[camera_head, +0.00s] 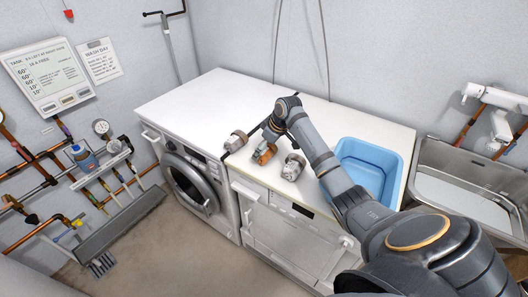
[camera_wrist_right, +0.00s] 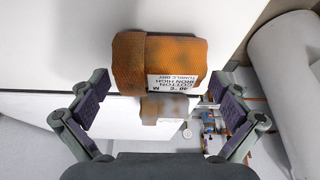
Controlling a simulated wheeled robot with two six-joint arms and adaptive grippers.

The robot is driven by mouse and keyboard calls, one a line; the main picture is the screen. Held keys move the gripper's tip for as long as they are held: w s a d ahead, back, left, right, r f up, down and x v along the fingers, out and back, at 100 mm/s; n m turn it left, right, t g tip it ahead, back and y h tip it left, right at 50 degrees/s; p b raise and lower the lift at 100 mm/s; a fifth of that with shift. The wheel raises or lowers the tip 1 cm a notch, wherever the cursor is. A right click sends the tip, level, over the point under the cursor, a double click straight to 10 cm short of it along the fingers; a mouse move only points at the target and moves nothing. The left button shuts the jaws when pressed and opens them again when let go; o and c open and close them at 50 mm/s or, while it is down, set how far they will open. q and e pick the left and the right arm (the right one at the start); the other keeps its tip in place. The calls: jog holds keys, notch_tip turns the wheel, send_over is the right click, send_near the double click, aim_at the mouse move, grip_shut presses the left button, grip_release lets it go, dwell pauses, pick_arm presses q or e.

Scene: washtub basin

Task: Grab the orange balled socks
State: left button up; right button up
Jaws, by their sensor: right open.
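The orange balled socks (camera_head: 264,152) lie on the white countertop near its front edge, between two other balled socks. In the right wrist view the orange socks (camera_wrist_right: 150,58) show a white care label and sit ahead of and between the fingers. My right gripper (camera_wrist_right: 163,98) is open, with one purple-padded finger on each side. In the head view my right gripper (camera_head: 270,130) is over the counter just behind the orange socks, partly hidden by its arm. I cannot tell whether it touches them. My left gripper is out of view.
A greyish sock ball (camera_head: 236,141) lies to the left and another (camera_head: 293,167) to the right, both close by. The counter's left part (camera_head: 200,100) is clear.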

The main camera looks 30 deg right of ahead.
jog(key=shift+w+f, duration=0.1)
jog(key=shift+f, duration=0.05)
jog(key=c, duration=1)
jog(key=shift+c, duration=0.2)
jog(key=shift+r+b, duration=0.3)
jog(key=shift+r, duration=0.35)
jog(key=s+d+r+b, duration=0.1)
jog(key=s+r+b, duration=0.8)
jog(key=s, duration=0.5)
notch_tip(320, 180, up, 3)
jog(key=shift+d+f+b, duration=0.1)
jog(key=shift+d+b, duration=0.2)
jog(key=shift+d, duration=0.1)
